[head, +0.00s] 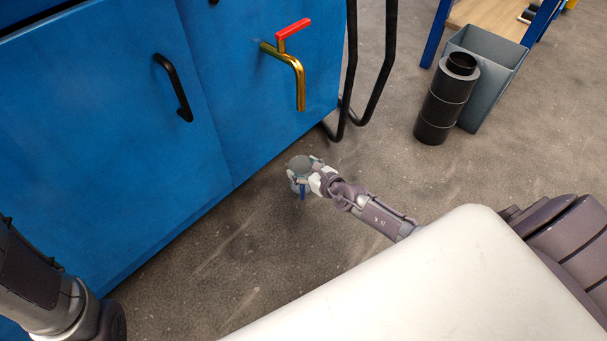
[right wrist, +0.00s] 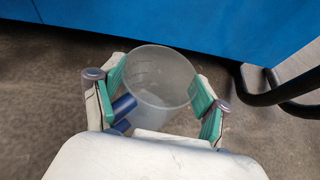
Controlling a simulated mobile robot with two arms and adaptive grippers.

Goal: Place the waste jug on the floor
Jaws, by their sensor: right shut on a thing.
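The waste jug (head: 299,163) is a small, clear grey beaker with a blue handle. It is in the middle of the head view, low near the floor beside the blue cabinet. My right gripper (head: 306,173) is shut around it. In the right wrist view the jug (right wrist: 162,75) sits upright between the green finger pads, with its open mouth up and the blue handle at its left. I cannot tell whether its base touches the floor. Of my left arm, only a link shows at the lower left of the head view; its gripper is not seen.
The blue cabinet (head: 110,130) with a brass tap (head: 296,75) and red lever stands behind the jug. Black bent tubes (head: 350,110) reach the floor at its right corner. A black cylinder (head: 444,105) and grey bin (head: 505,60) stand at upper right. Floor (head: 390,165) between is clear.

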